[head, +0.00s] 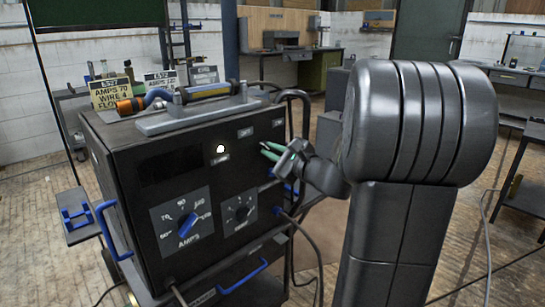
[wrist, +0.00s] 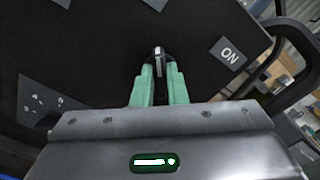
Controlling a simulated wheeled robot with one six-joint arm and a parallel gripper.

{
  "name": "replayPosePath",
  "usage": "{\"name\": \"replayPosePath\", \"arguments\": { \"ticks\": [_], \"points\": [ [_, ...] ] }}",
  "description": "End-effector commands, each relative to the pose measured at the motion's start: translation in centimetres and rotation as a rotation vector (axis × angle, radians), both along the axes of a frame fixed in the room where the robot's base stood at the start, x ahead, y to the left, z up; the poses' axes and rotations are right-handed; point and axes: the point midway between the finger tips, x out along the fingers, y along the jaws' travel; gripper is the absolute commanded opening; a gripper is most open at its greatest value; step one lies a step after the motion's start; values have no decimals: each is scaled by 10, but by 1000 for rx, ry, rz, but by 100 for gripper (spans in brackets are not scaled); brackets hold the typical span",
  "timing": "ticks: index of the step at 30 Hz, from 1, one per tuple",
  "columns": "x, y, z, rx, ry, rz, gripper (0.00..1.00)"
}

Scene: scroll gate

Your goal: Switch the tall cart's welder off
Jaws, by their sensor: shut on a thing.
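The welder (head: 150,175) is a black box on a cart, with an AMPS dial (head: 187,222), a smaller dial (head: 240,211) and a lit white lamp (head: 220,149) on its front. My gripper (head: 268,151), with green fingers, is at the upper right of this front panel. In the wrist view, the fingertips (wrist: 158,72) are shut on a small metallic switch lever (wrist: 158,52).
A torch and a grey tool with a yellow tube (head: 206,90) lie on top. Cables and a dark curved rail (head: 302,105) are close to the right side.

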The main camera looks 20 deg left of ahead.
Motion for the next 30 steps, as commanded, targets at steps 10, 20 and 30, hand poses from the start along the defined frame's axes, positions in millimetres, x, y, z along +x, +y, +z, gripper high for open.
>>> {"name": "replayPosePath", "arguments": {
  "ticks": [10,20,30],
  "points": [
    [0,0,0,-6,-11,0,0],
    [0,0,0,-6,-10,0,34],
    [-4,-11,1,-6,-10,-3,34]
  ]
}}
